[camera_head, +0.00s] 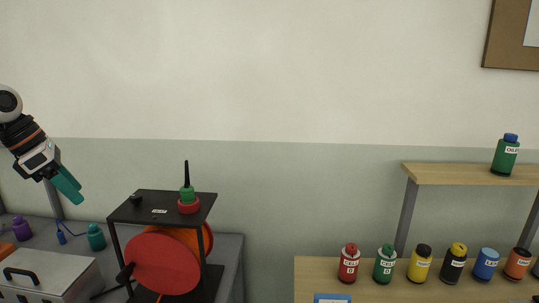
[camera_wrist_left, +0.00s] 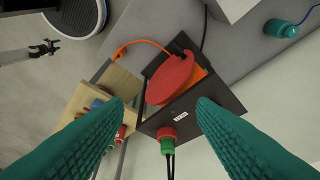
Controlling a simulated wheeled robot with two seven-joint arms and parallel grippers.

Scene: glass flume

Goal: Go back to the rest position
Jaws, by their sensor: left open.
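My left gripper (camera_head: 69,187) is raised in the air at the left of the head view, above the grey bench and left of the black stand. Its two teal fingers also show in the left wrist view (camera_wrist_left: 162,125), spread wide apart with nothing between them. The black stand (camera_head: 145,204) carries a red and orange reel (camera_head: 162,262). A green piece with a black stem (camera_head: 187,192) sits upright on a red base (camera_head: 189,207) on top of the stand. My right gripper is in neither view.
A metal case (camera_head: 50,275), a teal container (camera_head: 96,237) and a purple container (camera_head: 21,228) stand on the bench. At right, a wooden table (camera_head: 310,280) holds several coloured bottles. A green bottle (camera_head: 505,157) stands on the raised shelf (camera_head: 450,174). The wall area between is clear.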

